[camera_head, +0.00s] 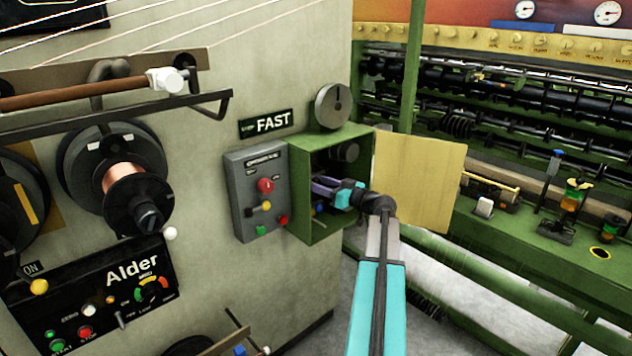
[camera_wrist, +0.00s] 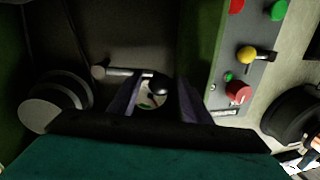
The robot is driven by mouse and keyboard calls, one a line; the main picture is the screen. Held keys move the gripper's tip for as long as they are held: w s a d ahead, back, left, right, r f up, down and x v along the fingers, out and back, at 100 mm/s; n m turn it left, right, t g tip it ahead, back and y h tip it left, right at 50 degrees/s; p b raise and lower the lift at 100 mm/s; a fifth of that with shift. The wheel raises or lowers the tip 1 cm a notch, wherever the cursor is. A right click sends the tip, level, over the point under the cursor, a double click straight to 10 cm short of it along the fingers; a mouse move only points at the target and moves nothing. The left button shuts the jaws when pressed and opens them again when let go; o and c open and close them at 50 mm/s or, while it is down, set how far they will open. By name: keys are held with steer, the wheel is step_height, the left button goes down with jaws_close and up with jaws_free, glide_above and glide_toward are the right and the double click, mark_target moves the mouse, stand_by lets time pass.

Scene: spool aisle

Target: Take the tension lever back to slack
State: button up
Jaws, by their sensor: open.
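A lever (camera_wrist: 128,73) with a pale rod and a black ball knob shows in the wrist view, inside the green box (camera_head: 364,132); I take it to be the tension lever. No label for slack can be read. My gripper (camera_head: 323,187) reaches into the box through its open front. In the wrist view my gripper (camera_wrist: 160,100) has its two purple fingers apart, one to each side of the black knob. The knob appears between or just beyond the fingertips; contact cannot be told. In the head view the lever is mostly hidden by the gripper and the box.
The yellow door (camera_head: 425,178) stands open to the right of my arm. A grey control box (camera_head: 254,195) with a red knob and buttons sits just left of the green box. A dark round cylinder (camera_wrist: 52,105) is at the left in the wrist view, close to the gripper.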

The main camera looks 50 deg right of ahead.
steer(key=shift+w, duration=0.2)
jaws_close()
steer(key=shift+s+a, duration=0.1)
steer(key=shift+a, duration=0.3)
steer(key=shift+d, duration=0.3)
